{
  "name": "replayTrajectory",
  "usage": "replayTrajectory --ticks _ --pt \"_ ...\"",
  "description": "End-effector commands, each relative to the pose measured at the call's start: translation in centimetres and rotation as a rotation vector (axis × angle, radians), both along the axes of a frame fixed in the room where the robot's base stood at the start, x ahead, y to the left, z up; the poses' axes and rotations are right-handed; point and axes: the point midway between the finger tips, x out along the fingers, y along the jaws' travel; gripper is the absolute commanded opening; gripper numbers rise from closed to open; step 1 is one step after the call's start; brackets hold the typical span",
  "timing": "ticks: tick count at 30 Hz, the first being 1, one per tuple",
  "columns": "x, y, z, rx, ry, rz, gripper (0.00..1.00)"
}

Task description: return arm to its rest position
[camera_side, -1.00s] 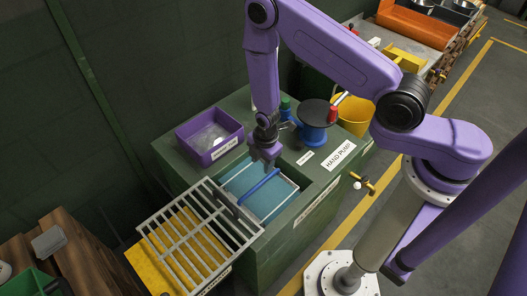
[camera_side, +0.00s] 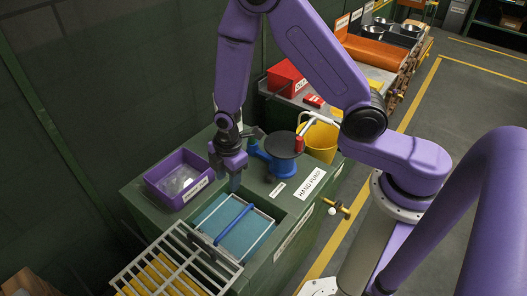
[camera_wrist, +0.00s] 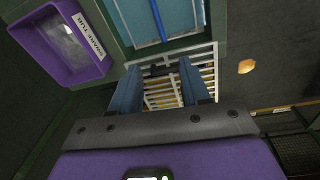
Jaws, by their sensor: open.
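My arm is purple and arches over the green bench.
A purple tub (camera_side: 160,185) stands left of my gripper. A blue basin (camera_side: 242,243) with a blue bar and a white rack (camera_side: 150,290) lie in front. A blue hand pump (camera_side: 284,168) and yellow bucket (camera_side: 322,143) stand to the right. An orange tray (camera_side: 377,51) is farther back.

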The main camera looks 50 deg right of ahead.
Motion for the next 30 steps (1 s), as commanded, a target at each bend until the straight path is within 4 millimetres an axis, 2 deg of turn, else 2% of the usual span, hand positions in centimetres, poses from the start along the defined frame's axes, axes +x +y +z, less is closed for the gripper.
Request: replayTrajectory --ticks 1,8,14,23,30 --pt "-0.3 0.1 1.1 0.008 -0.001 -0.010 0.46" --pt "-2.9 0.3 5.5 0.023 0.024 -0.071 0.46" --pt "-6.1 -0.2 9.0 0.028 0.043 -0.123 0.46" --pt "-12.1 -2.4 13.7 0.023 0.065 -0.206 0.46" --pt "-17.4 -5.1 16.9 0.015 0.072 -0.275 0.46"
